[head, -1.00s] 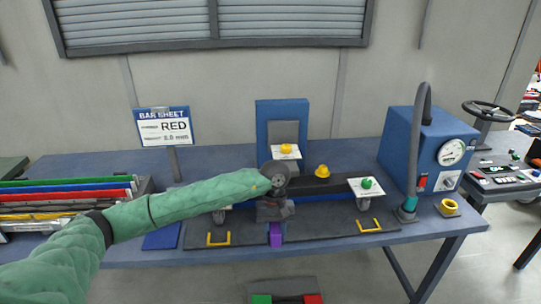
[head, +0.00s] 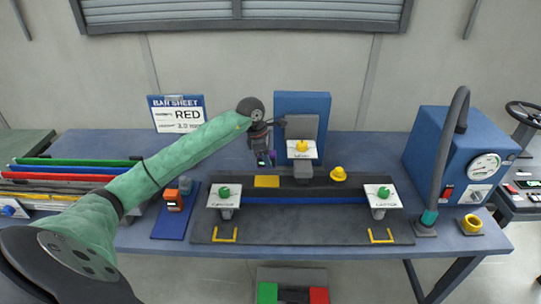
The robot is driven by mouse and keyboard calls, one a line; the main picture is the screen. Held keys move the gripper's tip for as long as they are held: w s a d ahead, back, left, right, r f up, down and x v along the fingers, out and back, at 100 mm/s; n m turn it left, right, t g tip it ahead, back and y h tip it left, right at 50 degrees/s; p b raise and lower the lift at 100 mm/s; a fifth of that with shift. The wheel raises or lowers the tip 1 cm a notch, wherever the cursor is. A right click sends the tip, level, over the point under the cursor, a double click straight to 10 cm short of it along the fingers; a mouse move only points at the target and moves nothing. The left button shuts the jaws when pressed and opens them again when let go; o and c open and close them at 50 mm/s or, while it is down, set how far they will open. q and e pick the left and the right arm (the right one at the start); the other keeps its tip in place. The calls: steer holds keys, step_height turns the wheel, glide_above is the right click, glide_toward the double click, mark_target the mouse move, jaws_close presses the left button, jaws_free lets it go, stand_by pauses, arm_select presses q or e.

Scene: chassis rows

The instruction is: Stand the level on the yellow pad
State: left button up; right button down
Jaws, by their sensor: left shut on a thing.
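My left gripper (head: 262,157) comes in from the left and is shut on a small dark and purple thing with a green spot, which looks like the level (head: 272,155). The gripper's fingers and wrist hide part of it. It is in the air behind and above the yellow pad (head: 267,181), apart from it. The yellow pad is a flat yellow rectangle on the left part of the dark bar (head: 320,181) of the fixture. My right gripper is not in view.
White plates with green knobs (head: 224,192) (head: 383,192) flank the bar; a yellow knob (head: 302,146) and yellow dome (head: 338,173) are nearby. Orange and blue-grey devices (head: 175,200) stand on a blue mat at left. A blue gauge box (head: 440,150) is at right.

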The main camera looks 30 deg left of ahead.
mark_target(271, 181)
arm_select(q)
steer(key=shift+f+b, duration=0.3)
steer(key=shift+f, duration=2)
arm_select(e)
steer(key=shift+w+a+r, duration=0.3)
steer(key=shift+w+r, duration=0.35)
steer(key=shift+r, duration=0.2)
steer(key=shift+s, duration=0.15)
arm_select(q)
steer(key=shift+b, duration=0.55)
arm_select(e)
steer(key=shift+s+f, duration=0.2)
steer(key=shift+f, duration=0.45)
arm_select(q)
steer(key=shift+b, duration=0.4)
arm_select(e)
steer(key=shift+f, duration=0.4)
